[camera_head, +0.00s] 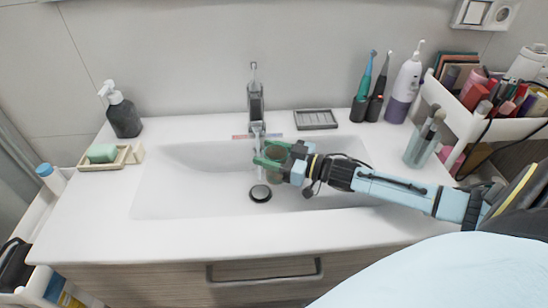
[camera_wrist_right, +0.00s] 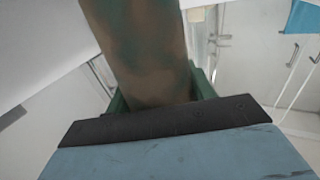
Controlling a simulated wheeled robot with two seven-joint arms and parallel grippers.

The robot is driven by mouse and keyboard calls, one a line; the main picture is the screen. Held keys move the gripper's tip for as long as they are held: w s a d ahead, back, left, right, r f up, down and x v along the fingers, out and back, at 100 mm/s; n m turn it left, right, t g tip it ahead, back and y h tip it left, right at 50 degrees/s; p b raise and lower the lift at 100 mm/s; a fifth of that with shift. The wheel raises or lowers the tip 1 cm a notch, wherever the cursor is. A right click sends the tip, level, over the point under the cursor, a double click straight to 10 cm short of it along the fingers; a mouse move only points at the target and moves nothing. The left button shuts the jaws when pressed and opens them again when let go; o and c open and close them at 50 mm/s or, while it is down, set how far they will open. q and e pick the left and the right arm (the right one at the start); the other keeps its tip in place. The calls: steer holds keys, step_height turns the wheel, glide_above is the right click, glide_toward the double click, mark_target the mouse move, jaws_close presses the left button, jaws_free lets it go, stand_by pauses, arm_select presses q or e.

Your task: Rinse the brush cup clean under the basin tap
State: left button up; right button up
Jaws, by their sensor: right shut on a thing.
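The brush cup (camera_head: 276,160) is held over the white basin (camera_head: 190,180), just below and to the right of the chrome tap (camera_head: 256,98). My right gripper (camera_head: 272,160), reaching in from the right, is shut on it with green fingers. In the right wrist view, the cup (camera_wrist_right: 140,50) fills the upper middle, with brown and greenish stains on its wall. The gripper's fingers (camera_wrist_right: 160,95) are mostly hidden behind it. A pale streak below the spout may be water, but I cannot tell for sure. My left gripper is not in view.
The black drain (camera_head: 260,193) lies below the cup. A clear cup with brushes (camera_head: 420,146) stands right of the basin. Toothbrushes (camera_head: 364,82), a white-purple bottle (camera_head: 404,88) and a soap dish (camera_head: 316,120) stand behind. A black dispenser (camera_head: 124,117) and green soap (camera_head: 102,153) are left.

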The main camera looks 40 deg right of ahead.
steer(key=shift+w, duration=0.1)
stand_by(0.4)
steer(key=w, duration=0.2)
steer(key=w+b, duration=0.1)
steer(key=w+a+b, duration=0.1)
steer(key=w, duration=0.1)
steer(key=shift+w, duration=0.3)
stand_by(1.6)
steer(key=s+p, duration=0.1)
steer(key=s, duration=0.1)
steer(key=s+p, duration=0.1)
steer(key=s+d+p, duration=0.1)
steer(key=s, duration=0.1)
steer(key=shift+s+r, duration=0.1)
steer(key=shift+s, duration=0.25)
steer(key=s+a+r+p, duration=0.2)
steer(key=s+r+p, duration=0.2)
steer(key=p, duration=0.5)
step_height(320, 180, up, 2)
steer(key=shift+s+p, duration=0.3)
steer(key=shift+p, duration=0.05)
stand_by(0.6)
